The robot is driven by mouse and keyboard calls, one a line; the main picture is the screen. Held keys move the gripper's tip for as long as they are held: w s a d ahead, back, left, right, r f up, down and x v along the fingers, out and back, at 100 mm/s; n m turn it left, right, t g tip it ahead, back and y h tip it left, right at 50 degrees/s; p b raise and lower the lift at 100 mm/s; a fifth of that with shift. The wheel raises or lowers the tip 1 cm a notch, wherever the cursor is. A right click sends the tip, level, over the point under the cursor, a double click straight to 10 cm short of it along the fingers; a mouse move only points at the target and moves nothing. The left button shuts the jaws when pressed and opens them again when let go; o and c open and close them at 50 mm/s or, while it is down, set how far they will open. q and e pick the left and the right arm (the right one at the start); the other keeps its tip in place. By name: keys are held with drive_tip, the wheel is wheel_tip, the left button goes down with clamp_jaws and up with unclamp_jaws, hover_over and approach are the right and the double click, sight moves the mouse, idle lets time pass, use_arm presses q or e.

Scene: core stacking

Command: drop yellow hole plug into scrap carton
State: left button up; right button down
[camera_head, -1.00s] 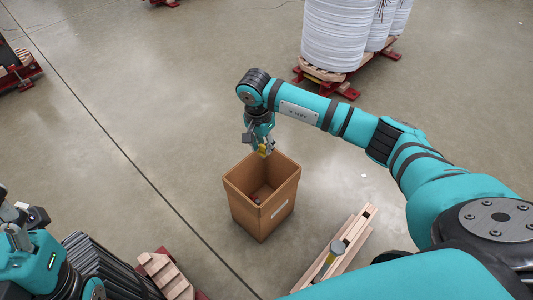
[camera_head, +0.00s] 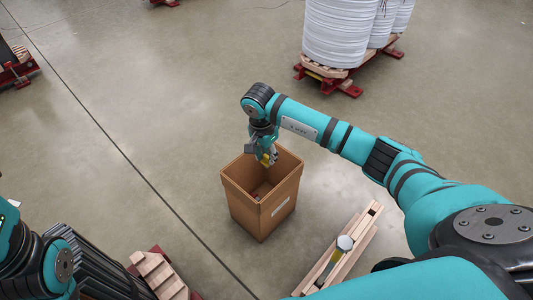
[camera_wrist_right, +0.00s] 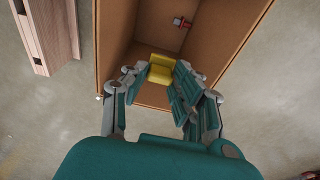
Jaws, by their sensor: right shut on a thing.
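The yellow hole plug (camera_wrist_right: 160,69) is held between the fingers of my right gripper (camera_wrist_right: 158,80), which is shut on it. In the head view the right gripper (camera_head: 268,158) hangs over the open top of the scrap carton (camera_head: 262,205), with the yellow plug (camera_head: 266,160) at its tip near the rim's height.
Wooden beams (camera_head: 355,240) with a grey-topped, yellowish cylinder (camera_head: 344,243) lie right of the carton. A dark stack and wooden blocks (camera_head: 158,275) are at the lower left. White coils (camera_head: 335,35) stand on a pallet behind. The floor around the carton is mostly clear.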

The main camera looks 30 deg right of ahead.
drive_tip(key=c, duration=1)
unclamp_jaws()
drive_tip(key=shift+o, duration=0.2)
wheel_tip(320, 180, up, 12)
drive_tip(key=a, duration=0.1)
drive_tip(key=shift+s+a, duration=0.2)
drive_tip(key=shift+s, duration=0.05)
